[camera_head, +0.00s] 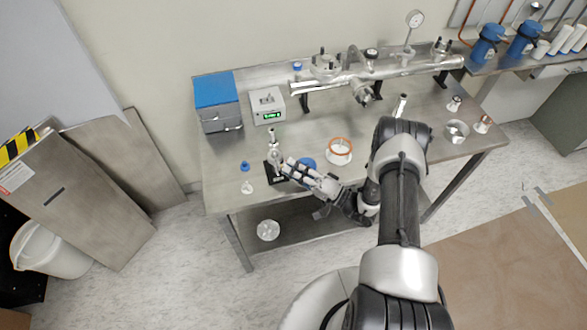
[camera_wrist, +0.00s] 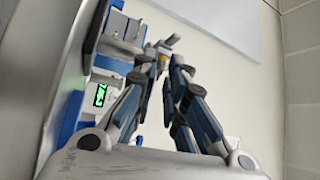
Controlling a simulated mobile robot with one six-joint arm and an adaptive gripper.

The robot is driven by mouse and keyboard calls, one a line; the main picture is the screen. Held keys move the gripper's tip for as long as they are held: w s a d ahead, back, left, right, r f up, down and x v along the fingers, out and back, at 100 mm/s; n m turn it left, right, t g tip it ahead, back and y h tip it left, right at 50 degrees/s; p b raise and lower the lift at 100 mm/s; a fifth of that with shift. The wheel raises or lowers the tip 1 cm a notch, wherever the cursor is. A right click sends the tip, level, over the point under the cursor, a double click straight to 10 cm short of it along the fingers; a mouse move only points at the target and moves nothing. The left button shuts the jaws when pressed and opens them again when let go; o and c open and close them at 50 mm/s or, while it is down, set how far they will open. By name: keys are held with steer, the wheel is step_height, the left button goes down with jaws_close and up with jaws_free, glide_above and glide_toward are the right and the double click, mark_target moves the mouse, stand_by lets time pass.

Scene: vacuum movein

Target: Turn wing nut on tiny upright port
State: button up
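The tiny upright port (camera_head: 272,146) is a slim metal fitting standing on a small black base near the table's front left. My gripper (camera_head: 284,167) reaches in from the right, with its fingertips close beside the port's lower part. In the wrist view my gripper's two blue-grey fingers (camera_wrist: 160,76) converge towards a small pale metal piece with a brassy spot (camera_wrist: 163,58), likely the port's clamp and wing nut. The piece shows between or just beyond the fingertips. I cannot tell whether the fingers touch it. The wing nut's outline is too small to make out.
A blue-topped box (camera_head: 217,103) and a grey unit with a green display (camera_head: 267,106) stand behind. A long metal manifold (camera_head: 405,72) runs along the back. A white dish with an orange ring (camera_head: 339,151) and a blue round thing (camera_head: 306,166) are to the right.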

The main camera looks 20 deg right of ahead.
jaws_close()
steer(key=shift+d+r, duration=0.1)
steer(key=shift+r, duration=0.1)
stand_by(0.3)
